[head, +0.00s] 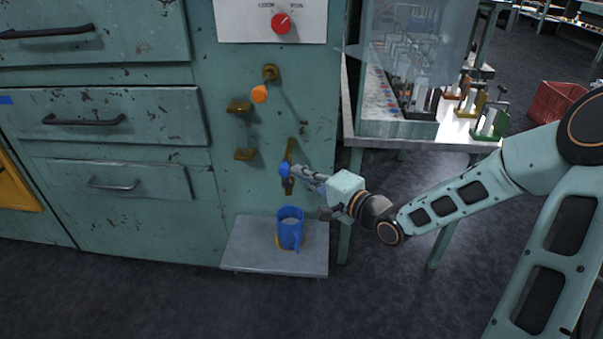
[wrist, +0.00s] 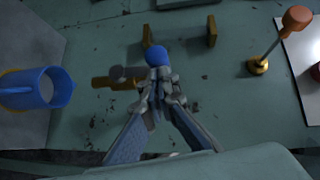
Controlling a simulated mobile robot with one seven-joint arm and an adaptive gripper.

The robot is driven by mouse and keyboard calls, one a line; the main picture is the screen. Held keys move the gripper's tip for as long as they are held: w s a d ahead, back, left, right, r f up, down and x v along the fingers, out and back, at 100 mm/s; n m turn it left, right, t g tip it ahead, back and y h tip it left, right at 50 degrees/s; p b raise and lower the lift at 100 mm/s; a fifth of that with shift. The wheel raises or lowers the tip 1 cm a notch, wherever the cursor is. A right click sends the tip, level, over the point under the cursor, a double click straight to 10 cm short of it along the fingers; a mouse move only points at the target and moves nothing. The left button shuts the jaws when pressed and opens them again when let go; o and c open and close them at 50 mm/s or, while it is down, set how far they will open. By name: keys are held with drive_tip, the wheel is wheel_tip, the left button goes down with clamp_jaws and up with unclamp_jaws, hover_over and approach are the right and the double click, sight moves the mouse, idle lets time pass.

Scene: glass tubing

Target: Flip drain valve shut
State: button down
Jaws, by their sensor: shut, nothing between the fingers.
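The drain valve is on the teal cabinet front, above the jug. Its blue ball knob (head: 284,170) shows just left of my gripper (head: 298,174), and its brass body (head: 289,184) is partly hidden by the knob and fingers. In the wrist view the blue knob (wrist: 156,56) is right at the tips of my gripper (wrist: 158,76), seemingly touching or nearly so. The brass spout (wrist: 112,83) points left there, toward the jug. My fingers are shut with nothing between them. The valve's grey stem is partly hidden by the fingers.
A blue jug (head: 290,230) stands on a grey shelf (head: 246,247) below the valve. Above are an orange-knobbed lever (head: 259,94), a brass bracket (head: 240,131) and a red dial (head: 282,23). A bench (head: 418,146) with clamps stands to the right.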

drive_tip(key=shift+a+r+p, duration=0.2)
drive_tip(key=shift+p, duration=0.2)
